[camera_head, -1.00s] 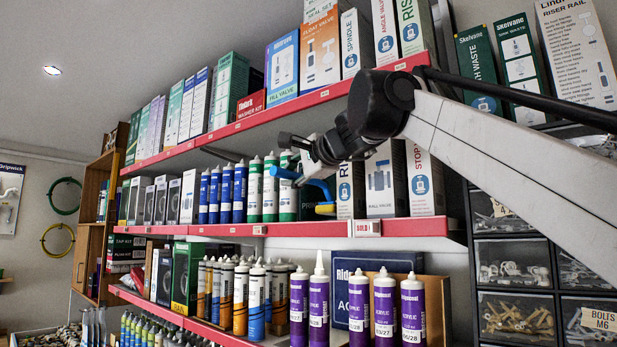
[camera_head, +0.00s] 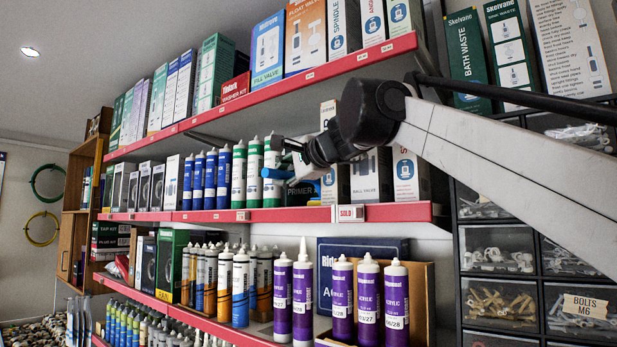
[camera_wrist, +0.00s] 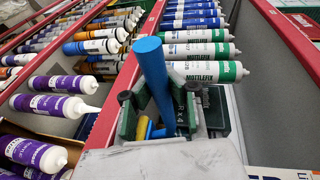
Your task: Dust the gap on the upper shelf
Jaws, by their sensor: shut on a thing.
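My gripper (camera_head: 290,158) is shut on a blue cylindrical handle (camera_head: 277,173), held at the front of the middle shelf row. In the wrist view the handle (camera_wrist: 152,70) stands up between the two dark fingers. A yellow and blue part shows beneath it, partly hidden by the fingers; its head is not clear. The shelf with the red edge (camera_head: 290,215) has a gap between the green-and-white cartridges (camera_head: 254,172) and the valve boxes (camera_head: 371,176).
Blue-labelled cartridges (camera_head: 211,180) stand left of the green ones. Boxes such as the fill valve box (camera_head: 268,50) line the top shelf above. Purple cartridges (camera_head: 303,297) stand on the shelf below. Drawers of fittings (camera_head: 497,250) are at the right.

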